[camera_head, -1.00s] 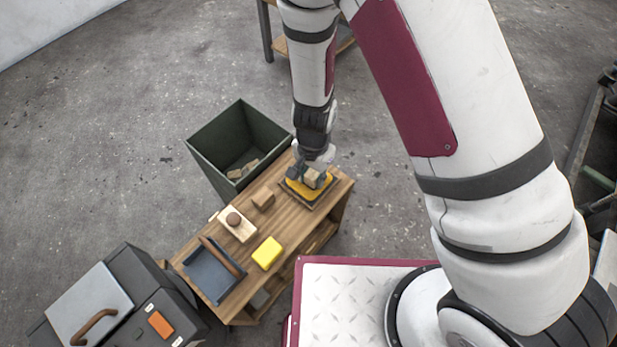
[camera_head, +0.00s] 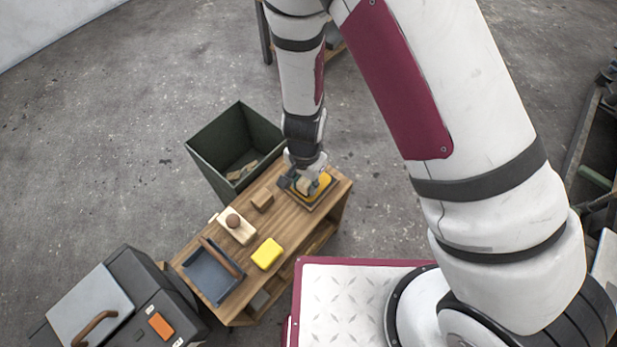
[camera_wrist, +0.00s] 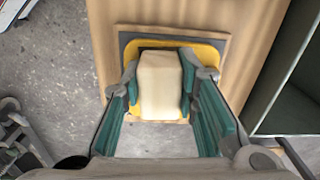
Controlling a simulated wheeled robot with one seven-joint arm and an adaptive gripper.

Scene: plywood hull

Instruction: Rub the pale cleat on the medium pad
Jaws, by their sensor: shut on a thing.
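My gripper (camera_wrist: 160,88) is shut on the pale cleat (camera_wrist: 161,84), a cream wooden block, with a finger on each side of it. The cleat also shows in the head view (camera_head: 304,185), partly covered by the fingers. It is over the yellow pad (camera_wrist: 205,52), which sits on a dark sheet on a wooden board (camera_wrist: 225,42) at the far end of the bench. In the head view the yellow pad (camera_head: 323,184) shows mostly right of the gripper. I cannot tell for certain whether the cleat's underside touches the pad.
On the wooden bench (camera_head: 290,228) are a brown block (camera_head: 262,200), a pale board with a brown knob (camera_head: 237,229), a yellow block (camera_head: 267,254) and a dark dustpan-like tray (camera_head: 208,278). A dark green bin (camera_head: 215,160) with scraps stands against the bench's left side.

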